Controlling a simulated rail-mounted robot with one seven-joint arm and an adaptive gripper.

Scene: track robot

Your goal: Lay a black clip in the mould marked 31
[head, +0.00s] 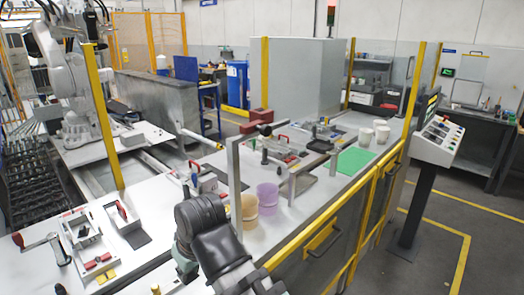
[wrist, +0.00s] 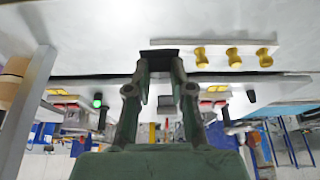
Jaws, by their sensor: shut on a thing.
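My gripper (wrist: 160,68) shows in the wrist view with its two green-grey fingers closed on a small black piece, which looks like the black clip (wrist: 159,54). The clip lies across the fingertips, above a pale surface that fills the upper part of that view. In the head view my dark arm rises at the bottom centre and the fingertips and clip cannot be made out. Fixtures that may be moulds stand on the white bench: one at the left (head: 82,232) and another beside it (head: 124,217). No number 31 is readable in either view.
A tan bucket (head: 243,208) and a purple bucket (head: 267,198) stand close to my arm, next to a grey frame (head: 233,175). Yellow knobs (wrist: 235,57) line a white bar in the wrist view. A green mat (head: 355,160) lies farther right. A yellow rail edges the bench.

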